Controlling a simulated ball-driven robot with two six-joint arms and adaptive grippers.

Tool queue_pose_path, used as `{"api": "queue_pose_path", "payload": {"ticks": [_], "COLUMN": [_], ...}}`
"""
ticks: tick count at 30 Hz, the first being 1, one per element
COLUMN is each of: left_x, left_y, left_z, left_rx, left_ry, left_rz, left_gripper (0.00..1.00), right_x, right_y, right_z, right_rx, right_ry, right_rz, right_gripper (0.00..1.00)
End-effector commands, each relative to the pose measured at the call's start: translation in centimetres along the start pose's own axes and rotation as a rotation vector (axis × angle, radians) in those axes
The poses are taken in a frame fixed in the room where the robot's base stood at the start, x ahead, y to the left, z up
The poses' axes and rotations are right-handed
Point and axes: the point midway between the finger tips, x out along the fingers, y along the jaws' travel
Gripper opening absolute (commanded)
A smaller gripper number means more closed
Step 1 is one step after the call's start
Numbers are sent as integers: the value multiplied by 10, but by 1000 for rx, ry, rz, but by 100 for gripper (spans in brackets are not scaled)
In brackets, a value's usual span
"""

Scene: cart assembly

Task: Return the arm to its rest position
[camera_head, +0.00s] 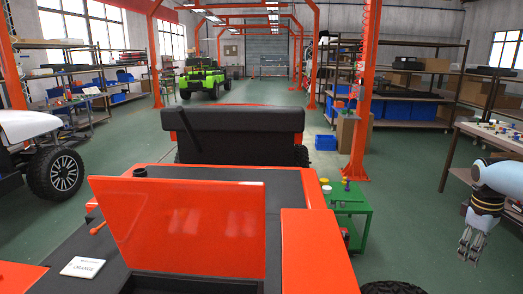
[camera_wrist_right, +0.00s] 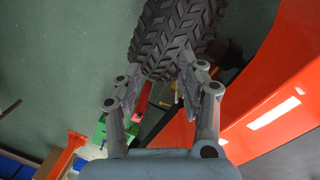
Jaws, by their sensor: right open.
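My right gripper (camera_head: 472,242) hangs at the right side of the head view, below the white and blue wrist of my right arm, pointing down over the green floor. In the right wrist view the gripper (camera_wrist_right: 160,85) has its two fingers apart with nothing between them. A black tire (camera_wrist_right: 175,35) and the orange cart body (camera_wrist_right: 285,100) show beyond the fingers. My left gripper is not in the head view.
The orange cart (camera_head: 315,250) fills the lower middle, with a white card (camera_head: 83,267) on it. A green trolley (camera_head: 350,208) stands right of it. A table (camera_head: 470,135) with small parts is at the right. Green floor (camera_head: 410,190) lies between.

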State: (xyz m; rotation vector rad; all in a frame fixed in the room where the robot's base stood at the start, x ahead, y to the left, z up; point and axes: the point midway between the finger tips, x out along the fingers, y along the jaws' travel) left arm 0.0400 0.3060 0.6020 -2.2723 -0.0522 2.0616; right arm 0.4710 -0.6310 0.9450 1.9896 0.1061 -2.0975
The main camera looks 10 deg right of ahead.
Motion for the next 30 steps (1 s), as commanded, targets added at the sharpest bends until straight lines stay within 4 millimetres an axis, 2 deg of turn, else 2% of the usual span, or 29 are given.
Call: {"api": "queue_pose_path", "payload": {"ticks": [1,3,5,6,9,12,15,21,22,24,26,30], "left_x": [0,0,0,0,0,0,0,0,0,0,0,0], "left_y": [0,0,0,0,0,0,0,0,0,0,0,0], "left_z": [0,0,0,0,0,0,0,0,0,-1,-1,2], "left_rx": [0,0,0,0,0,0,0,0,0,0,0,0], "left_ry": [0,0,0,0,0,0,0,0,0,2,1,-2], "left_rz": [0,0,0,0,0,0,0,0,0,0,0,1], "left_gripper": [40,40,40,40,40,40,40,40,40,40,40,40], "right_x": [39,82,116,135,174,199,215,232,233,248,258,280], "right_y": [1,4,5,4,0,-8,-18,-44,-48,-79,-103,-168], "right_z": [33,74,112,138,201,254,299,379,391,378,376,371], "right_rx": [28,64,84,93,96,86,70,35,28,51,62,90], "right_ry": [-36,-58,-66,-66,-50,-20,14,78,87,103,104,110], "right_rz": [58,148,223,269,363,418,447,452,449,409,379,299], "right_gripper": [40,40,40,40,40,40,40,40,40,40,40,40]}}
